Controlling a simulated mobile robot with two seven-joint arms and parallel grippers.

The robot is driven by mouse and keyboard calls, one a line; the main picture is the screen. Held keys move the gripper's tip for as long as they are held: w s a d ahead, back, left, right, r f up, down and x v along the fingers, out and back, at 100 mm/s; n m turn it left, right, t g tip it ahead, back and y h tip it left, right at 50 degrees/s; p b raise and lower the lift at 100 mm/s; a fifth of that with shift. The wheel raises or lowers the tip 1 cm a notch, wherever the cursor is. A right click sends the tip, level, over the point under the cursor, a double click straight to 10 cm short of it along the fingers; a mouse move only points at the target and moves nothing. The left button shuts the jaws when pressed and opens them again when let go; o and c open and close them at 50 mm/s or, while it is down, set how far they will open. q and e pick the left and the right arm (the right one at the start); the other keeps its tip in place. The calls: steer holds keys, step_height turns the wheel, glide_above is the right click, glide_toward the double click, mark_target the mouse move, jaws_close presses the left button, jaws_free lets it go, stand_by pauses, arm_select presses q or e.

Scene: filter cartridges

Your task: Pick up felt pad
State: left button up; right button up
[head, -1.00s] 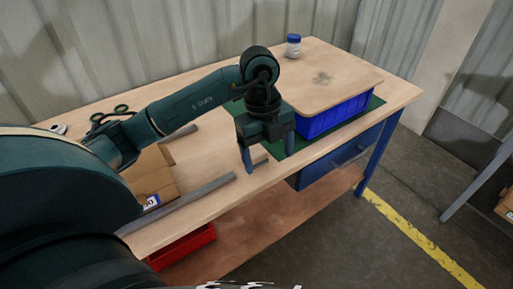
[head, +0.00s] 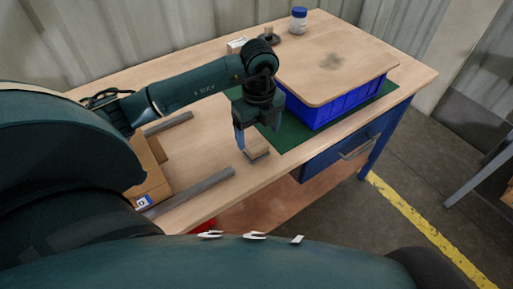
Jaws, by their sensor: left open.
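A small flat block (head: 257,153), tan on top with a darker edge, lies on the workbench near its front edge, beside the green mat. It may be the felt pad; it is too small to tell surely. My left gripper (head: 258,138) points down just behind and above this block, with its fingers apart and nothing seen between them. One finger shows at the block's left; the other is partly lost against the dark green mat. Whether a finger touches the block cannot be told. My right gripper is not in view.
A blue crate (head: 325,113) with a wooden board (head: 345,75) on top stands on the green mat (head: 293,135), right of the gripper. Grey rails (head: 190,191) and a cardboard box (head: 150,180) lie to the left.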

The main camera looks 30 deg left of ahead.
mark_target(256, 144)
arm_select(q)
steer(key=f, duration=0.4)
steer(key=shift+s+a+f+p, duration=0.1)
steer(key=shift+s+a+p, duration=0.1)
steer(key=shift+p, duration=0.1)
steer(key=shift+f, duration=0.65)
steer(key=shift+c, duration=0.3)
steer(key=shift+w, duration=0.1)
steer(key=c, duration=1)
